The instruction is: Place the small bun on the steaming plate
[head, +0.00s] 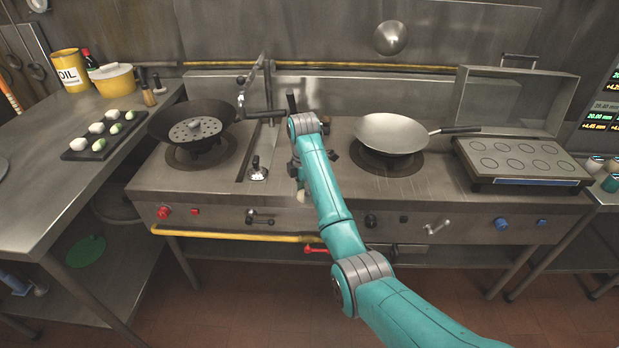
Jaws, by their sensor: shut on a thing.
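The steaming plate (195,130) is a round grey perforated disc. It sits in the dark wok (160,126) on the left burner. My gripper (299,184) points down over the middle of the stove, to the right of that wok and apart from it. It is shut on a small pale thing, most likely the small bun (301,196), which only partly shows below the dark fingers. More small buns (97,128), white and greenish, lie on a black tray (72,155) on the left counter.
A swing tap and lever (262,100) stand between the left wok and my gripper. A light steel wok (390,133) sits on the right burner. A griddle with an open lid (520,163) is at the far right. A yellow pot (113,80) and oil tin (70,72) stand back left.

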